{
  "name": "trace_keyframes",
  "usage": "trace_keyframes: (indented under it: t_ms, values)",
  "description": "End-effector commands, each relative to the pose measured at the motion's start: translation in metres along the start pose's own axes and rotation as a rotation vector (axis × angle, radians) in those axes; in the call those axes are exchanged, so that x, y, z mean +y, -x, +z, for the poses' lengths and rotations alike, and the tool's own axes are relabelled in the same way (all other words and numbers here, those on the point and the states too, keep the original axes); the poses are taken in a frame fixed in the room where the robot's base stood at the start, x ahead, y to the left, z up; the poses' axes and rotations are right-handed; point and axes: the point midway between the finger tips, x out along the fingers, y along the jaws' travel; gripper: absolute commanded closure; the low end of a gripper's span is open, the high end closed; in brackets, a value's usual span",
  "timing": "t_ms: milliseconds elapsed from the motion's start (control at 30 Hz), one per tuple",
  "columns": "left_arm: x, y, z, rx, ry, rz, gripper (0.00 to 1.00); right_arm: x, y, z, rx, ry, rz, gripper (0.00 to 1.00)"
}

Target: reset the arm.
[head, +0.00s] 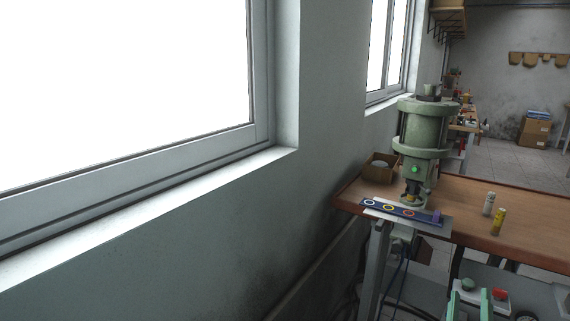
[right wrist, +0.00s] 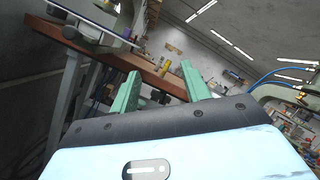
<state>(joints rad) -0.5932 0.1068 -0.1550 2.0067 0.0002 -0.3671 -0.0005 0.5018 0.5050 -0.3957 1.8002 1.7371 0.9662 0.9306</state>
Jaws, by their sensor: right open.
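My right gripper (head: 468,298) is low at the right of the head view, in front of the wooden bench. Its two green fingers also show in the right wrist view (right wrist: 160,90), spread wide apart with nothing between them. A green pneumatic press (head: 424,135) with a lit green lamp stands on the bench (head: 530,214), well above and behind the gripper in the picture. A dark blue strip (head: 379,207) with coloured rings lies on a plate in front of the press. My left gripper is in neither view.
Two small bottles, one white (head: 489,203) and one yellow (head: 499,222), stand on the bench. A brown box (head: 380,167) sits left of the press. Green and red buttons (head: 500,294) show beside the gripper. A wall with windows runs along the left.

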Motion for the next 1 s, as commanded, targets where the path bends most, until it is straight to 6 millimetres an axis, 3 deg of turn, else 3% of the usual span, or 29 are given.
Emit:
trace_keyframes:
  t_ms: [167,467,567,767,900,1000]
  values:
    - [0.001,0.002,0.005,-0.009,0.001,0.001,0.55,-0.023,-0.013,-0.012,-0.061,0.107,-0.012,0.53]
    - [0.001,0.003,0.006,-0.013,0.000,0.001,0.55,0.016,0.061,-0.015,-0.316,0.520,0.149,0.53]
    - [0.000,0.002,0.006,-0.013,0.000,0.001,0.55,0.033,0.098,-0.021,-0.434,0.704,0.223,0.53]
    - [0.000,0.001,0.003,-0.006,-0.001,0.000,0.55,0.068,0.202,-0.053,-0.757,1.171,0.415,0.53]
    - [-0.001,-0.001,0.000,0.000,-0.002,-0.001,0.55,0.080,0.283,-0.092,-1.021,1.497,0.558,0.53]
    - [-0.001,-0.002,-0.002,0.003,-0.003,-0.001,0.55,0.077,0.336,-0.124,-1.217,1.706,0.653,0.53]
